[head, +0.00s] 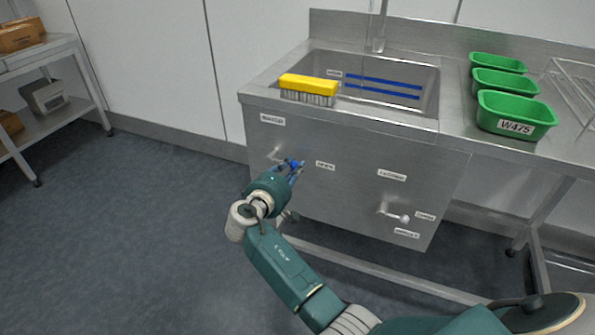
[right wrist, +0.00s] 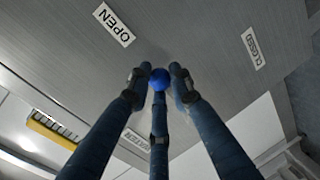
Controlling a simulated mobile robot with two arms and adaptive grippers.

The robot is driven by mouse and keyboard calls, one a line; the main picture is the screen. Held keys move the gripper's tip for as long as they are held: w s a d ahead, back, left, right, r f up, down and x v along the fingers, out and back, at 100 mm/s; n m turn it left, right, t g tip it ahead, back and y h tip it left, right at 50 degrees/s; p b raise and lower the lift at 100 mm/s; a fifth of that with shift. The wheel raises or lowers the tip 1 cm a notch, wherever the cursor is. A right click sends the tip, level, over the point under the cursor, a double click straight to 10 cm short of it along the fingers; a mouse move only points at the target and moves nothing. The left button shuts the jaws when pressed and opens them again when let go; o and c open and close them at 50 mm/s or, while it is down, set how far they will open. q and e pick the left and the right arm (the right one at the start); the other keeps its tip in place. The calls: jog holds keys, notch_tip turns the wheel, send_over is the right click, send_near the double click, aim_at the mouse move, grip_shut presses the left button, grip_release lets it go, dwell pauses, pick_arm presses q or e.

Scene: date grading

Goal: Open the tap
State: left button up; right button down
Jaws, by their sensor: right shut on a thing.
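My right gripper (head: 295,169) reaches the steel front panel of the sink unit and is shut on a blue ball knob, the handle of the tap lever. In the right wrist view the blue knob (right wrist: 160,78) sits between the dark fingertips. The OPEN label (right wrist: 114,24) is up and left of the knob there, and the CLOSED label (right wrist: 254,47) is up and right. In the head view the OPEN label (head: 325,166) is just right of the gripper. The lever's arm is mostly hidden by the fingers. My left gripper is not in view.
A second lever with a white knob (head: 404,218) is on the panel's right. A yellow brush (head: 308,83) lies on the front rim of the sink (head: 433,100). Green bins (head: 516,108) stand right of it. A shelf rack (head: 86,75) is far left; the floor between is clear.

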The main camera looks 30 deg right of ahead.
jog(key=shift+r, duration=0.1)
dwell(0.3)
jog(key=c, duration=1.6)
grip_release()
jog(key=shift+o, duration=0.2)
jog(key=v, duration=0.7)
jog(key=shift+a, duration=0.2)
jog(key=shift+s, duration=0.1)
